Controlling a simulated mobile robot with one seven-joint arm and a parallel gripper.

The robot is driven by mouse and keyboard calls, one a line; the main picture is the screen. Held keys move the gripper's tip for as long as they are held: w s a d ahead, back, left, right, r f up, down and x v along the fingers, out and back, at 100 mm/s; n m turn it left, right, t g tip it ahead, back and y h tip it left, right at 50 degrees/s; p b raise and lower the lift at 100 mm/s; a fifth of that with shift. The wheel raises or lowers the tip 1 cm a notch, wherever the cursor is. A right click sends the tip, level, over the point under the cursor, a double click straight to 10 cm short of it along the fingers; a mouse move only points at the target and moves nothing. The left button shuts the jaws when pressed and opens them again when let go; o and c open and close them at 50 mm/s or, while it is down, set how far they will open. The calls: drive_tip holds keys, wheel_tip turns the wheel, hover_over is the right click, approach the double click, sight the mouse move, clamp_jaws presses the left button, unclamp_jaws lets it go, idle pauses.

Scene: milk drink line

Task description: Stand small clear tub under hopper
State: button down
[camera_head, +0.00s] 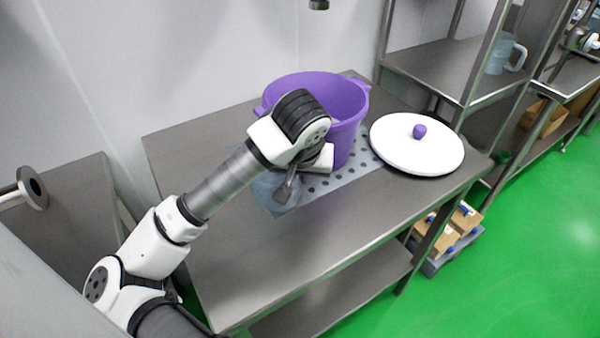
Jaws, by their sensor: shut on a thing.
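The small clear tub (267,192) is a bluish see-through vessel in front of the purple pot, at the front left of a perforated plate. My gripper (286,191) reaches over it and is shut on it, with a dark finger at its right side. My wrist hides part of the tub's top. I cannot tell if its base touches the plate or hangs just above. No hopper is clearly recognisable; a small metal nozzle end (318,4) shows at the top edge.
A large purple pot (350,100) stands on the perforated plate (352,178) on a steel table (240,270). A white lid (400,155) with a purple knob lies right of it. The table's front left is clear. A clear jug (500,55) stands on a shelf.

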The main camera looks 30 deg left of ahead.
drive_tip(key=c, duration=1.6)
unclamp_jaws()
drive_tip(key=shift+o, duration=0.2)
drive_tip(key=shift+r, duration=0.1)
